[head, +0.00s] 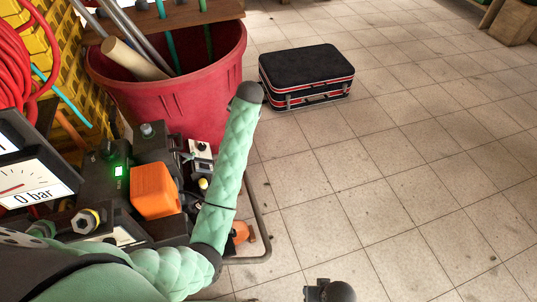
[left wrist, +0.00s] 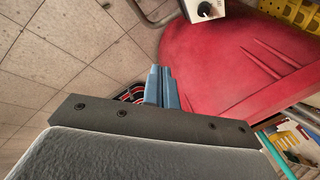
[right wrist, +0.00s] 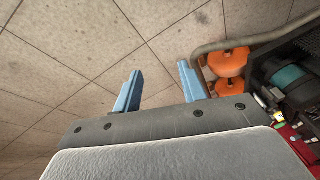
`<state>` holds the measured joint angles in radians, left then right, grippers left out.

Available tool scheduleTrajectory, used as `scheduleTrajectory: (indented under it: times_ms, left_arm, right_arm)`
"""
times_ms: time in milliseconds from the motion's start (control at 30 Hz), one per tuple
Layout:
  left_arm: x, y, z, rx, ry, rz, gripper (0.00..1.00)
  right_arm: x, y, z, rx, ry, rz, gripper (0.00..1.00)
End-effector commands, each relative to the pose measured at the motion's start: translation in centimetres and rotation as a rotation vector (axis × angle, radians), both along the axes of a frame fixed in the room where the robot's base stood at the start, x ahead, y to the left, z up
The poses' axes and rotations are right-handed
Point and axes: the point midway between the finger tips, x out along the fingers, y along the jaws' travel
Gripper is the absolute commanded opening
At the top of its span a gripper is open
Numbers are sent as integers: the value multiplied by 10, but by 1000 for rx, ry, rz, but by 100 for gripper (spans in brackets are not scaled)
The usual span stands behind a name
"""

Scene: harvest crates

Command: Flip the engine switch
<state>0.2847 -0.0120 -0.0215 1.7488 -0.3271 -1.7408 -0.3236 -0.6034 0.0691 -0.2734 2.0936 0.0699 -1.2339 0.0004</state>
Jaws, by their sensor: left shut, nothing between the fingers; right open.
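The engine machine (head: 118,185) stands at the left in the head view, dark with an orange block (head: 154,190) and a green-lit display. A small pale box (head: 200,150) with a dark knob sits on its far side, partly behind my green left arm. A white box with a black knob (left wrist: 205,10) shows at the top edge of the left wrist view. I cannot tell which part is the engine switch. My left gripper (left wrist: 160,72) is shut and empty, apart from the white box, with the red tub beyond. My right gripper (right wrist: 160,70) is open and empty over floor tiles, left of the machine's orange feet (right wrist: 230,62).
A red tub (head: 165,105) holding poles stands behind the machine. A black suitcase (head: 306,75) with red trim lies on the floor. A gauge (head: 33,180) reading 0 bar and a red hose (head: 15,60) are at the left.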

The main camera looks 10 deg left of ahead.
Motion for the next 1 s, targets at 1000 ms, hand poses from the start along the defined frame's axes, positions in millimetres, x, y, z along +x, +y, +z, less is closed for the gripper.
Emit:
scheduleTrajectory:
  times_ms: [1000]
  left_arm:
    - [-4,80,-129,257,974,-576,0]
  right_arm:
    - [29,32,-106,146,-399,-83,41]
